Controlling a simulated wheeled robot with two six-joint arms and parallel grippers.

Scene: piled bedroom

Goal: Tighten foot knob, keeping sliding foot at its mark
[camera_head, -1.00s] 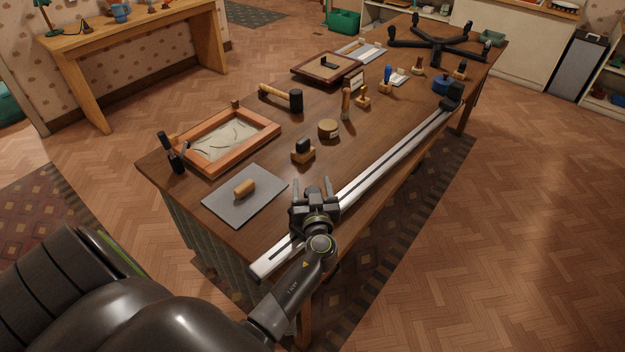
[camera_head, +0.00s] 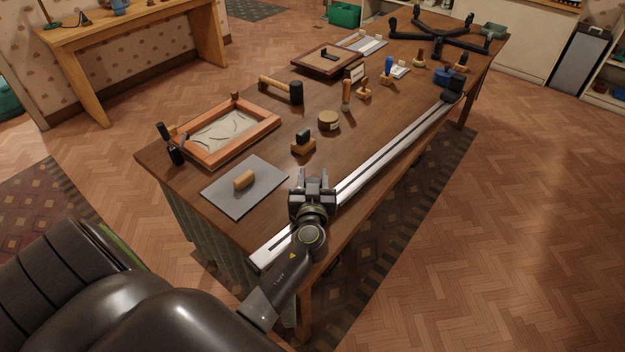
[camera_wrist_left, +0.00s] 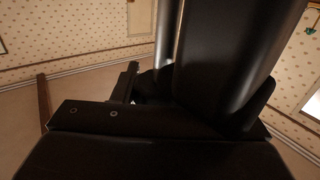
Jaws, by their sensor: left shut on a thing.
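The long silver rail (camera_head: 391,142) lies along the front edge of the wooden table. My left gripper (camera_head: 314,176) is over the rail's near part, shut on a dark part there that I take to be the foot knob. My fingers and wrist hide most of it and the sliding foot around it. In the left wrist view a large dark upright shape (camera_wrist_left: 222,60) fills the middle, close to the camera. The foot's mark cannot be made out. A black block (camera_head: 453,86) sits at the rail's far end. My right gripper is not in view.
On the table (camera_head: 240,218) are a grey mat (camera_head: 223,196) with a wooden piece, an orange-framed tray (camera_head: 262,139), a mallet (camera_head: 294,92), a black-topped wooden block (camera_head: 303,144) and a round wooden tin (camera_head: 329,121). A black star-shaped base (camera_head: 440,40) lies at the far end.

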